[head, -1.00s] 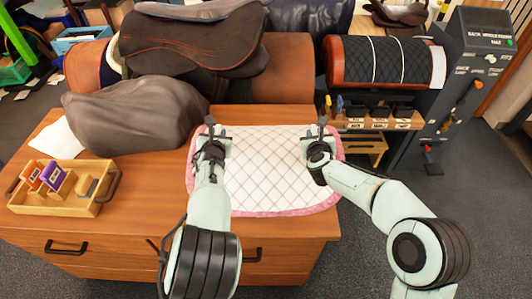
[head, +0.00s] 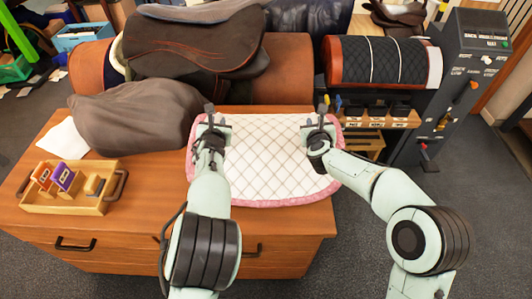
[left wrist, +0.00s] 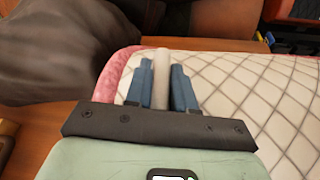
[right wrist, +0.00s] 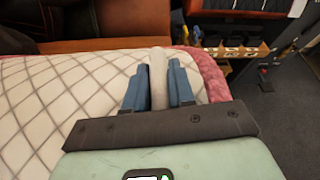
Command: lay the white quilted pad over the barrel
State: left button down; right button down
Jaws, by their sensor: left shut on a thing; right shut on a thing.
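The white quilted pad (head: 265,165) with a pink border lies spread out over the wooden cabinet top, near edge toward me. I cannot tell whether it is slightly raised. My left gripper (head: 211,122) is shut on a pale upright piece at its far left corner, seen between the fingers in the left wrist view (left wrist: 161,80). My right gripper (head: 320,124) is shut on a similar piece at its far right corner, seen in the right wrist view (right wrist: 158,78). A brown leather barrel (head: 288,72) lies behind the pad, its left part under dark saddles.
A grey-brown covered lump (head: 135,115) sits left of the pad. A wooden tray (head: 65,208) with coloured cards stands at the left front. A second barrel with a black quilted cover (head: 385,62) stands at the back right beside a dark control post (head: 465,80).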

jog(key=shift+f, duration=0.1)
dwell(0.3)
